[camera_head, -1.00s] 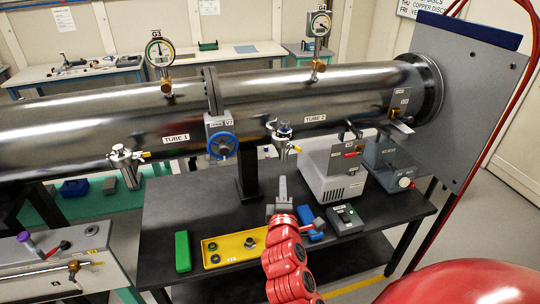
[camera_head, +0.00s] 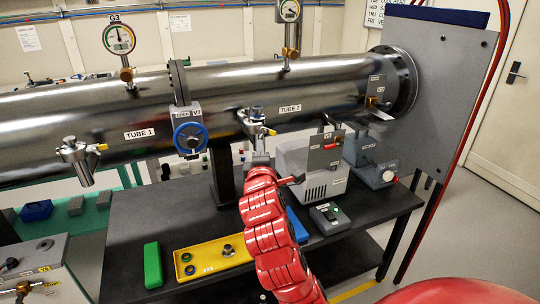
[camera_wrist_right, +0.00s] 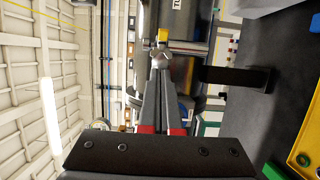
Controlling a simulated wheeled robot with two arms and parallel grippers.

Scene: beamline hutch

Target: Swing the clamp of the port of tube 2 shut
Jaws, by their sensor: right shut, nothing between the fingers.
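Tube 2 (camera_head: 312,98) is the right part of the long steel pipe. Its port (camera_head: 250,122) hangs on the near side of the tube, with a metal clamp around it and a yellow-tipped piece (camera_head: 271,132) at its right. How far open the clamp stands is too small to tell. My right gripper (camera_head: 258,158) is just below this port, its fingers shut and empty, pointing up at it. In the right wrist view the closed fingertips (camera_wrist_right: 159,68) overlap the metal fitting near its yellow tip (camera_wrist_right: 162,35); I cannot tell whether they touch. My left gripper is not in view.
Tube 1 (camera_head: 145,118) has a similar port (camera_head: 78,158) at the left. A blue-wheel valve (camera_head: 190,138) sits between the tubes. Below stand a grey pump box (camera_head: 312,172), a yellow tray (camera_head: 212,256) and a green block (camera_head: 153,265) on the dark bench.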

